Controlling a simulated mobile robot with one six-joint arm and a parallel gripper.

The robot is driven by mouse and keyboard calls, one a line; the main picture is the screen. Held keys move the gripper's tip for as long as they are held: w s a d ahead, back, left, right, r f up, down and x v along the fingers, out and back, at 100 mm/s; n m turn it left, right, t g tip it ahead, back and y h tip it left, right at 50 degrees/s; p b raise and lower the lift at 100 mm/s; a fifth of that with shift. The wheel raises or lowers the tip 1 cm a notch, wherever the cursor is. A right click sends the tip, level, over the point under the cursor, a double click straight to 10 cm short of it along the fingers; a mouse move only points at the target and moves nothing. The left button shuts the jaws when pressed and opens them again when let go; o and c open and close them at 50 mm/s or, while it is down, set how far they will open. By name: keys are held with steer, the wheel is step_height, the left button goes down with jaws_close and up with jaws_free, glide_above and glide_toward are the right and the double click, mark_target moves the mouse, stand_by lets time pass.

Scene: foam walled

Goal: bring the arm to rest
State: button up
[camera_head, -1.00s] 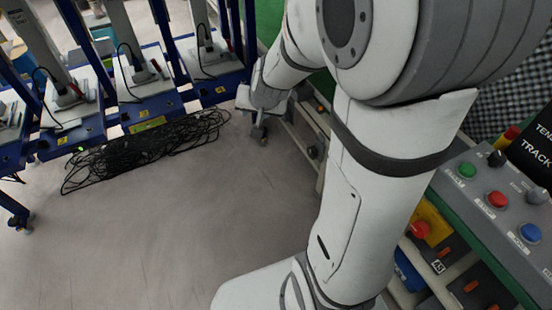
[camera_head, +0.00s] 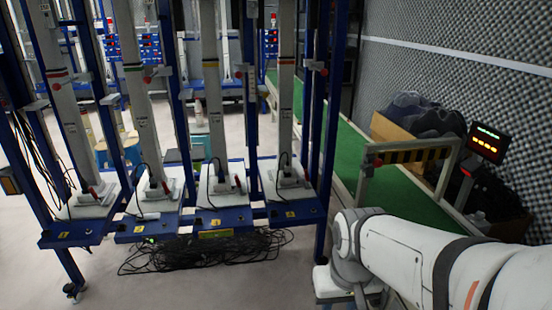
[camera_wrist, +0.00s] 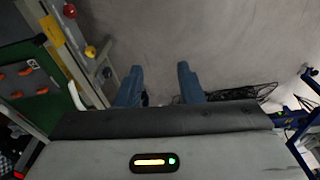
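My gripper (camera_wrist: 159,68) shows in the wrist view as two blue fingers standing apart. It is open, with only grey floor (camera_wrist: 210,40) seen between and beyond the fingers. My arm (camera_head: 410,255) reaches in from the lower right of the head view, its far part bent down at the bottom centre-right. The fingers cannot be made out in the head view.
Blue-framed test stands (camera_head: 210,215) fill the left and middle, with tangled black cables (camera_head: 205,252) beneath. A green conveyor (camera_head: 400,195) with a striped gate (camera_head: 415,152) runs behind my arm. A lit display (camera_head: 487,143) stands right. Bare floor lies lower left.

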step_height(320, 180, up, 28)
steer(key=t+p, duration=0.1)
steer(key=p, duration=2.2)
steer(key=shift+s, duration=0.25)
